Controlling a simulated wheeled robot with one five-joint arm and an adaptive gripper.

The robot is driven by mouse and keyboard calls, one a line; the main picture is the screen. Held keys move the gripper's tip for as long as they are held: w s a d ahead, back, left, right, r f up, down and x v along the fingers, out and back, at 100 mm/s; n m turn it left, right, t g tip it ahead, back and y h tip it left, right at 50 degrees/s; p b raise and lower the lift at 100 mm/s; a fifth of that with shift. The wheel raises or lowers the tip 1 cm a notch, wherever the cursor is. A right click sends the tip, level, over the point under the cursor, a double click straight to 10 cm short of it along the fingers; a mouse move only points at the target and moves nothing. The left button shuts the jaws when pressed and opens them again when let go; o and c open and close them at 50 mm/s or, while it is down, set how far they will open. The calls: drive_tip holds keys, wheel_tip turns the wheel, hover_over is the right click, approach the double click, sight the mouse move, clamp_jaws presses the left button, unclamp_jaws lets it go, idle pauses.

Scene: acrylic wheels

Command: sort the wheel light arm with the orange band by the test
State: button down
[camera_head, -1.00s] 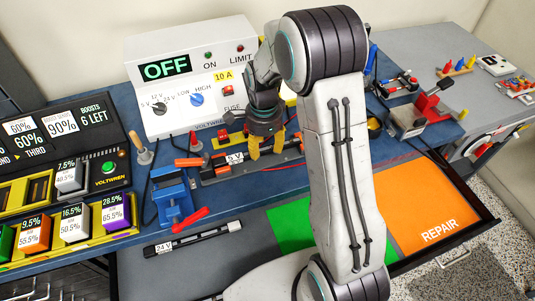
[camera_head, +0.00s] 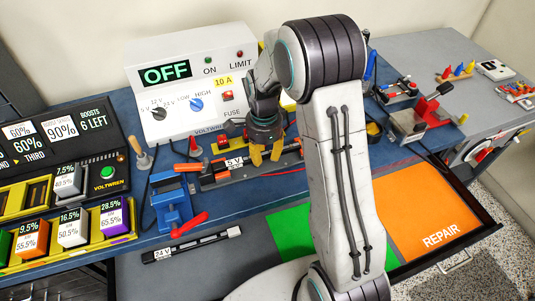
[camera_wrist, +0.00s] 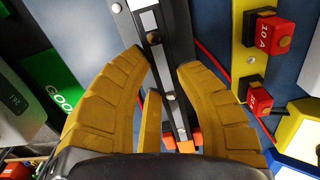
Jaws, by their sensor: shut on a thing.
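A dark light arm with a white "5 V" label (camera_head: 235,162) lies in a cradle on the blue bench, with orange parts at its ends. I cannot tell which orange part is a band. My gripper (camera_head: 267,157) is over its right half, with yellow fingers shut on it. In the wrist view the fingers (camera_wrist: 165,62) flank the dark bar with a light strip (camera_wrist: 149,22), and orange pieces (camera_wrist: 178,141) show below. A second light arm marked "24 V" (camera_head: 195,243) lies in the drawer. The tester (camera_head: 190,85) reads OFF.
The open drawer has a green area (camera_head: 290,232), reading "GOO..." in the wrist view (camera_wrist: 60,92), and an orange REPAIR area (camera_head: 425,210). A blue vise (camera_head: 172,203) stands left of the cradle. Red fuses (camera_wrist: 270,35) sit beside it. A red-handled clamp (camera_head: 410,120) is at right.

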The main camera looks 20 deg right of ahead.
sight(264, 154)
drive_tip(key=shift+w+r, duration=0.3)
drive_tip(key=shift+w, duration=0.05)
drive_tip(key=shift+w+r+p, duration=0.1)
drive_tip(key=shift+r+p, duration=0.7)
drive_tip(key=shift+r, duration=0.05)
drive_tip(key=shift+r+p, duration=0.45)
drive_tip(key=shift+r, duration=0.2)
drive_tip(key=shift+s, duration=0.2)
drive_tip(key=shift+r, duration=0.1)
drive_tip(key=shift+r+p, duration=1.3)
drive_tip(key=shift+r, duration=0.3)
